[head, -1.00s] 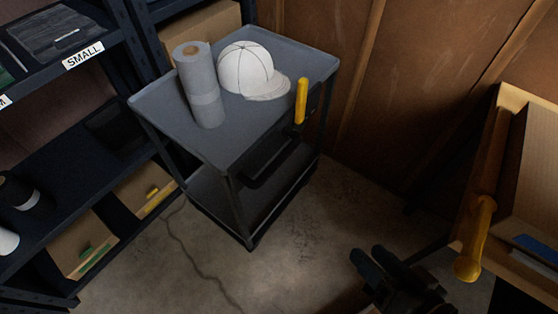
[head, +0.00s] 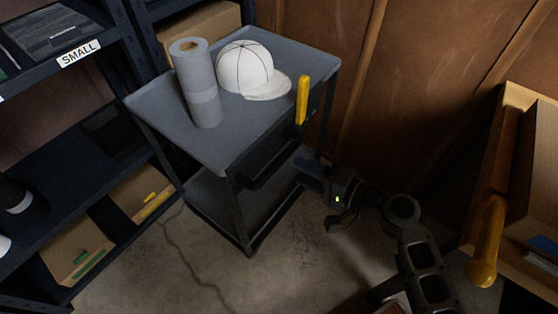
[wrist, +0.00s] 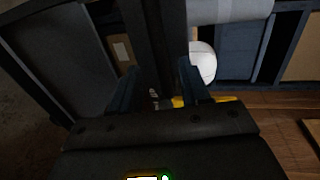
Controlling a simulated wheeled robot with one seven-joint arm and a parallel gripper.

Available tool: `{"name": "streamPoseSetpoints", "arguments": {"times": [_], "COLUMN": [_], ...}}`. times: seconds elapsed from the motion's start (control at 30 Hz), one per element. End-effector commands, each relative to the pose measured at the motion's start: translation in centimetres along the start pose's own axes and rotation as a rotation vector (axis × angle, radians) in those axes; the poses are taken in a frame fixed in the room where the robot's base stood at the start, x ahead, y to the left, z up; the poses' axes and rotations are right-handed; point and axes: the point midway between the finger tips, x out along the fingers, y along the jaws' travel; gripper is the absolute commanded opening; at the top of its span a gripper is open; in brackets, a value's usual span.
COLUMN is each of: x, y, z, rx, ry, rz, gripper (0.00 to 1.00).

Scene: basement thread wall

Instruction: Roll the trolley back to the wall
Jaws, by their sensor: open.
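The trolley (head: 150,102) is grey with two shelves and a black frame, and it stands on the concrete floor near the wooden wall (head: 420,60). A dark handle bar (head: 262,180) runs along its near side. A grey roll (head: 200,85) and a white cap (head: 243,68) rest on its top. My gripper (head: 308,170) is at the trolley's near right side, below the top tray's edge, with open jaws. In the wrist view, a dark bar of the trolley (wrist: 165,35) runs between the two fingers (wrist: 156,88); I cannot tell whether they touch it.
A yellow upright piece (head: 302,100) is at the trolley's right edge. Dark shelving (head: 90,75) with boxes stands close on the left. Cracked floor (head: 170,270) in front is clear.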

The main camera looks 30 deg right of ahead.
Motion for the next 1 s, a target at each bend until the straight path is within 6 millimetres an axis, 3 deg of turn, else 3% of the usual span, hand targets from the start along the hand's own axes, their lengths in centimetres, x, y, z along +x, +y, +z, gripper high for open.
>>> {"name": "streamPoseSetpoints", "arguments": {"times": [0.5,0.9,1.0], "x": [6.7,7.7,7.7], "y": [-0.1,-0.1,-0.1], "z": [0.0,0.0,0.0], "rx": [0.001,0.0,0.0], "ry": [-0.001,-0.001,0.0], "rz": [-0.002,-0.001,-0.001], "gripper": [0.47,0.47,0.39]}}
